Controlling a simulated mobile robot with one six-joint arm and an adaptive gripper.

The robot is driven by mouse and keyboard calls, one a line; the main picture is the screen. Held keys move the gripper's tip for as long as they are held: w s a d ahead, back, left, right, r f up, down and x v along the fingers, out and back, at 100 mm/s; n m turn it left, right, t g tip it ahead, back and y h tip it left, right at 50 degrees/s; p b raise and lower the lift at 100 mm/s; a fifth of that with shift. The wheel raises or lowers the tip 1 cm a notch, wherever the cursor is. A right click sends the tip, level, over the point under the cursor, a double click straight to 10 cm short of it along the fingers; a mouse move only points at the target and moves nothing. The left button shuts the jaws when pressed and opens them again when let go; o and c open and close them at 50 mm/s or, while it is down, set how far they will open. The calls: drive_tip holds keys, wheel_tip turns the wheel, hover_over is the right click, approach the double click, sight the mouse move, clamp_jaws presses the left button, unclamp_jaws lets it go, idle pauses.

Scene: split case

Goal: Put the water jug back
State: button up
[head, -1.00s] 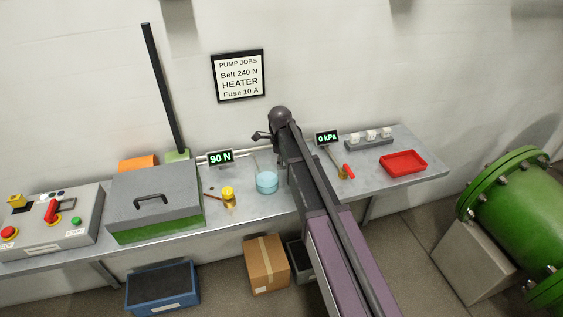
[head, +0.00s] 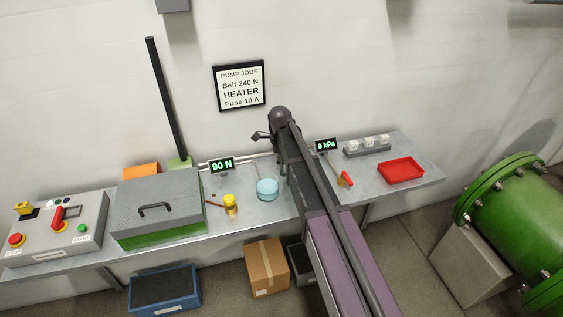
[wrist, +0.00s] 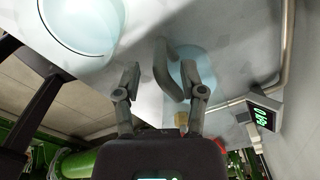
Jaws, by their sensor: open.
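In the head view a clear vessel with pale blue water (head: 267,188) stands on the bench, just left of my arm. My gripper (head: 262,137) is dark and partly hidden by my own arm there. In the wrist view my gripper (wrist: 160,70) is open. A curved grey handle (wrist: 168,72) shows between its fingers, with a pale blue translucent body (wrist: 203,62) behind it, partly covered by the right finger. No grip on the handle shows. A round pale vessel (wrist: 82,22) is cut off at the top left. I cannot tell which is the head view's vessel.
A yellow-topped pot (head: 230,204), a grey-lidded case (head: 160,205) and a 90 N display (head: 222,165) stand left of the vessel. A red tray (head: 401,171) and a 0 kPa display (head: 326,145) are right of my arm.

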drive_tip(key=shift+a+r+p, duration=0.1)
drive_tip(key=shift+r+p, duration=3.8)
drive_tip(key=shift+r, duration=0.35)
drive_tip(key=s+d+n, duration=0.8)
drive_tip(key=s+n, duration=0.2)
drive_tip(key=s, duration=0.2)
drive_tip(key=s+d+n, duration=0.8)
drive_tip(key=s+n, duration=0.3)
drive_tip(key=shift+s+d, duration=0.3)
drive_tip(key=shift+s, duration=0.05)
